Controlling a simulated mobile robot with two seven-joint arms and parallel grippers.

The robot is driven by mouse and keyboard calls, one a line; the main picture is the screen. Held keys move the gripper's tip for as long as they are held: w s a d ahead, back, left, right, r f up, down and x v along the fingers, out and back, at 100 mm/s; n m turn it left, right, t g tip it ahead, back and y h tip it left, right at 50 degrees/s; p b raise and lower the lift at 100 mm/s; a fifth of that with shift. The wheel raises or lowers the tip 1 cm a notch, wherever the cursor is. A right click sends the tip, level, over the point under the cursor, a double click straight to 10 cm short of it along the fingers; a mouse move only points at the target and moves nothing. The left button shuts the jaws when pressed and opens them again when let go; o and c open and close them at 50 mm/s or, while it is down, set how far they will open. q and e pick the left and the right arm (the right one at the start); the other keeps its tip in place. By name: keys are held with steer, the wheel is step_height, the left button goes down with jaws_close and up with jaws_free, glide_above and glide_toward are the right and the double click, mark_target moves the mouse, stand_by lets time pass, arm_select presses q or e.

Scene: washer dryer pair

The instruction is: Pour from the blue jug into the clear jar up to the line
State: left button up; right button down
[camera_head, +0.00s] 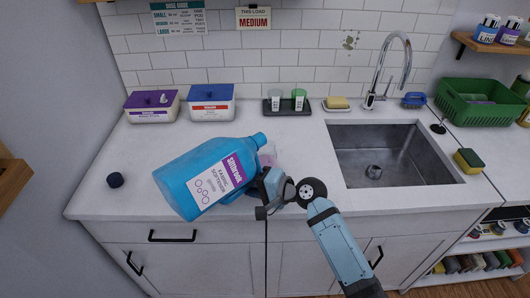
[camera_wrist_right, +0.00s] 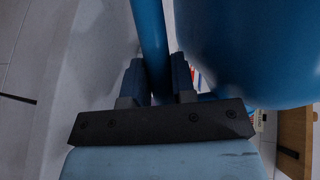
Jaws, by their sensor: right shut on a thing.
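The blue jug (camera_head: 190,178) with a purple and white label is tilted over the counter, its neck up and toward the right. My right gripper (camera_head: 270,190) is shut on the jug's handle; in the right wrist view the fingers (camera_wrist_right: 158,85) close on both sides of the blue handle (camera_wrist_right: 152,45). A clear, slightly pinkish vessel (camera_head: 268,153), seemingly the clear jar, stands just right of the jug's neck, partly hidden by the jug and gripper. Its line and level cannot be made out, and no stream is visible. My left gripper is not in view.
A dark cap (camera_head: 115,180) lies on the counter at left. Two lidded tubs (camera_head: 211,104) and a dark tray (camera_head: 272,112) with two small cups stand at the back. The sink (camera_head: 400,155) is at right. A sign (camera_head: 254,18) reads "THIS LOAD MEDIUM".

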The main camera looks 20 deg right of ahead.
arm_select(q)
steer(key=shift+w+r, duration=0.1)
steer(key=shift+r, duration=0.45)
arm_select(e)
steer(key=shift+r, duration=0.2)
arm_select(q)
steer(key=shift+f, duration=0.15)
arm_select(e)
steer(key=shift+d, duration=0.1)
steer(key=shift+w+d+n+h+b, duration=0.15)
steer(key=shift+d+n+h+b, duration=0.15)
steer(key=shift+n+h+b, duration=0.25)
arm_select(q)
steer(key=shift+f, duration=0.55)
arm_select(e)
steer(key=shift+r, duration=0.1)
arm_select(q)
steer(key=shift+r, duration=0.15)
